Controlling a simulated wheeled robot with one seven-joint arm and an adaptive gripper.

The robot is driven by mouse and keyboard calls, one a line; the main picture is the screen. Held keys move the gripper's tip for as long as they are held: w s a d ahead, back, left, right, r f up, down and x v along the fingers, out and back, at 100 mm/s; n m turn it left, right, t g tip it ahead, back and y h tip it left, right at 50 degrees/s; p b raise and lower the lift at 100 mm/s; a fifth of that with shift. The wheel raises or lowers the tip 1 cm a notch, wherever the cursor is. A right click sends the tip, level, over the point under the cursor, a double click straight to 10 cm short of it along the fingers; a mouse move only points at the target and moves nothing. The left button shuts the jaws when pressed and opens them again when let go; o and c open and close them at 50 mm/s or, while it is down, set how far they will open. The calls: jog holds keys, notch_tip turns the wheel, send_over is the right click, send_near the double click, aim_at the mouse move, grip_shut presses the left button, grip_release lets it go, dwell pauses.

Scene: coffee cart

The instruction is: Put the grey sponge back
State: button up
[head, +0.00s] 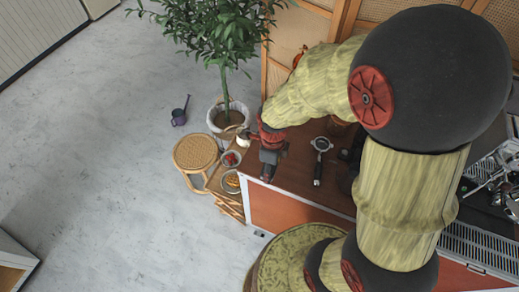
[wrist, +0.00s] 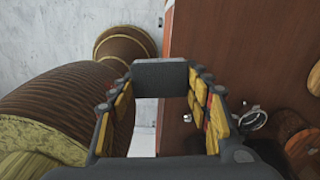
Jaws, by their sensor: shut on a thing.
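The grey sponge (wrist: 160,76) shows in the wrist view as a dark grey block between the fingertips. My gripper (head: 269,160) is shut on it, with a finger at either side. In the head view the gripper is at the left end of the brown counter (head: 291,184), and the sponge is hard to tell from the dark fingers there. In the wrist view the counter top (wrist: 235,50) lies to the right of the sponge, which seems to be held above the counter's edge. I cannot tell whether it touches anything. No place for the sponge can be made out.
A portafilter (head: 320,146) lies on the counter right of my gripper. The floor (head: 110,150) further left is mostly clear.

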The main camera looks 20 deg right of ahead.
jog(key=shift+s+d+r+m, duration=0.25)
jog(key=shift+r+m, duration=0.05)
jog(key=shift+m, duration=0.4)
jog(key=w+f, duration=0.4)
jog(key=w, duration=0.4)
send_over(257, 159)
jog(key=s, duration=0.1)
notch_tip(257, 159, down, 5)
jog(key=shift+s+d+r+b, duration=0.1)
jog(key=shift+d+r+b, duration=0.05)
jog(key=shift+b, duration=0.15)
jog(key=f, duration=0.2)
jog(key=w+f, duration=0.1)
jog(key=f, duration=0.1)
jog(key=shift+r, duration=0.1)
